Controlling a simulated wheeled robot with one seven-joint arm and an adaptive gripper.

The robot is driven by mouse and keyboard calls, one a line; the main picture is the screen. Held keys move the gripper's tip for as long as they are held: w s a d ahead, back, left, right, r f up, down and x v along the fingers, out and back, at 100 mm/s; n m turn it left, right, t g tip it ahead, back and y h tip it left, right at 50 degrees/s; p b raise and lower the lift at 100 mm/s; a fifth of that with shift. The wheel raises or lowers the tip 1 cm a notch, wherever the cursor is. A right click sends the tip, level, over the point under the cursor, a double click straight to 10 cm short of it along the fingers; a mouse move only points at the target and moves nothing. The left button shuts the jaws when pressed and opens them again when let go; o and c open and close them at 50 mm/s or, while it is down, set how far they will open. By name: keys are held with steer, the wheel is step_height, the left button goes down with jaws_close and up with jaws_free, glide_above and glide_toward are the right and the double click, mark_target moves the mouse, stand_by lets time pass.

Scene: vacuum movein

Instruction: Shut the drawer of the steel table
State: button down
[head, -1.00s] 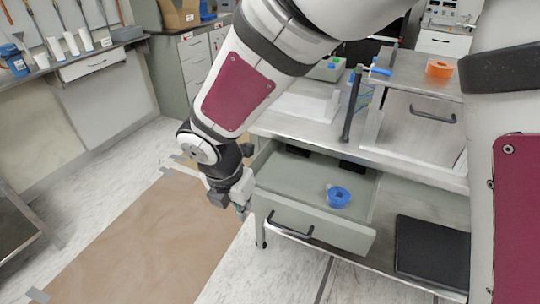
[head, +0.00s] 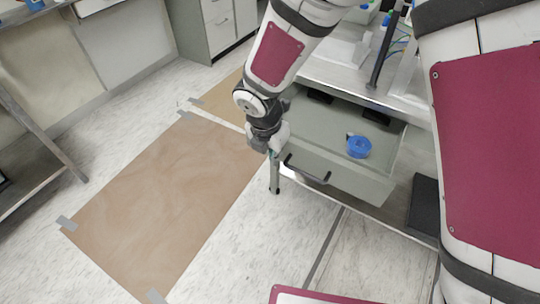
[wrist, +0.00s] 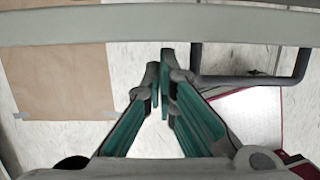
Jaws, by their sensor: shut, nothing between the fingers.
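The steel table (head: 335,75) stands at the upper right in the head view. Its grey-green drawer (head: 330,128) is pulled out, with a dark bar handle (head: 307,171) on its front. A blue tape roll (head: 358,147) lies inside the drawer. My gripper (head: 273,152) is at the left end of the drawer front in the head view. In the wrist view my gripper (wrist: 163,75) is shut and empty, its green-padded fingers together. The handle (wrist: 250,80) is just right of the fingertips there, and the drawer's front edge (wrist: 130,24) crosses above them. I cannot tell whether the fingers touch the drawer.
Brown paper (head: 165,200) is taped to the floor left of the table. A black flat object (head: 426,205) lies on the lower shelf at right. Grey cabinets (head: 215,25) stand behind. The floor before the drawer is clear.

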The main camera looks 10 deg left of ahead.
stand_by(0.3)
glide_above(310, 123)
steer(key=a, duration=0.1)
steer(key=shift+s+a, duration=0.15)
steer(key=shift+s, duration=0.25)
stand_by(0.4)
steer(key=s, duration=0.1)
steer(key=s+a, duration=0.1)
steer(key=s, duration=0.2)
steer(key=shift+a+r, duration=0.2)
steer(key=shift+a, duration=0.1)
steer(key=d+v, duration=0.1)
steer(key=v, duration=0.8)
steer(key=shift+t+h, duration=0.3)
steer(key=shift+t, duration=0.5)
steer(key=f+b, duration=0.2)
steer(key=f, duration=0.1)
steer(key=f+b, duration=0.2)
steer(key=f, duration=0.1)
steer(key=w+f+b, duration=0.1)
steer(key=f+b, duration=0.2)
steer(key=shift+d+f, duration=0.25)
steer(key=shift+f, duration=0.05)
steer(key=w, duration=0.1)
steer(key=w+d, duration=0.1)
steer(key=shift+w, duration=0.25)
steer(key=shift+w+d, duration=0.2)
steer(key=shift+w, duration=0.55)
